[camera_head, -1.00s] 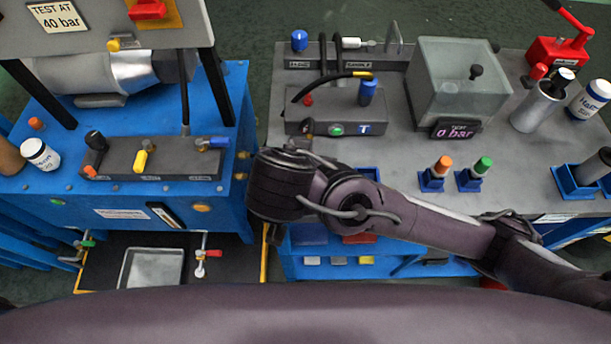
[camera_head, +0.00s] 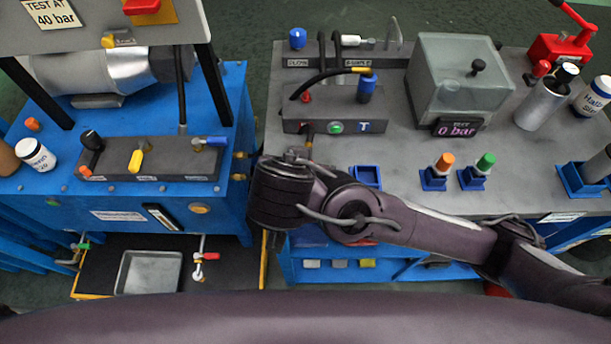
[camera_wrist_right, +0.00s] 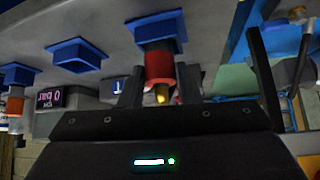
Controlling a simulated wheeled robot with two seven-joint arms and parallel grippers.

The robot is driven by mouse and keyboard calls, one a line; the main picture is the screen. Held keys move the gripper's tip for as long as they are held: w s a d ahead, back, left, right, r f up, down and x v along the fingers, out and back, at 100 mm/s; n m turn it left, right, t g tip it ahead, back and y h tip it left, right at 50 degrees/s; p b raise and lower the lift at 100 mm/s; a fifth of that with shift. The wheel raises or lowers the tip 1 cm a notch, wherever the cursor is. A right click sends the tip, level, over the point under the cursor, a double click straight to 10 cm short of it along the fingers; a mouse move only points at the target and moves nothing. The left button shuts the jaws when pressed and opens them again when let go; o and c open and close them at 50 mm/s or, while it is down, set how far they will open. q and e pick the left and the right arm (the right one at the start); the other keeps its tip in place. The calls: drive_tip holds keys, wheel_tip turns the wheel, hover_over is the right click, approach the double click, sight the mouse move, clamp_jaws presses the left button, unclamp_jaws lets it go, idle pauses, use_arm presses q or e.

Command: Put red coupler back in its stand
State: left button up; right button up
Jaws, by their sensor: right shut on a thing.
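The red coupler (camera_wrist_right: 159,70) shows in the right wrist view, with a yellow tip below its red band. My right gripper (camera_wrist_right: 160,92) is shut on it, with a dark finger on each side. A blue stand (camera_wrist_right: 158,27) lies in line with the coupler's other end in this upside-down view. I cannot tell whether the coupler is seated in it or just over it. In the head view my right arm covers the gripper, the coupler and probably this stand. My left gripper is in neither view.
An empty-looking blue stand (camera_head: 366,177) is beside my arm. The orange coupler (camera_head: 444,163) and green coupler (camera_head: 485,164) stand upright to its right. The hose block (camera_head: 335,115) and clear box (camera_head: 455,82) are behind. A blue bench (camera_head: 120,185) is at left.

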drive_tip(key=shift+o, duration=0.2)
drive_tip(key=shift+d+f, duration=0.15)
drive_tip(key=shift+f, duration=0.4)
drive_tip(key=o, duration=1.1)
drive_tip(key=shift+d, duration=0.15)
drive_tip(key=shift+s+r, duration=0.1)
drive_tip(key=shift+r, duration=0.05)
drive_tip(key=shift+s+a+r+p, duration=0.3)
drive_tip(key=shift+a+r+p, duration=0.45)
drive_tip(key=shift+p, duration=0.1)
drive_tip(key=shift+s+r+p, duration=0.2)
drive_tip(key=shift+r+p, duration=0.1)
drive_tip(key=shift+d+p+v, duration=0.25)
drive_tip(key=shift+p+v, duration=0.75)
drive_tip(key=shift+p, duration=0.2)
drive_tip(key=shift+s+a+r+p, duration=0.15)
drive_tip(key=shift+s+r+p, duration=0.05)
drive_tip(key=shift+p, duration=0.2)
drive_tip(key=shift+r, duration=0.1)
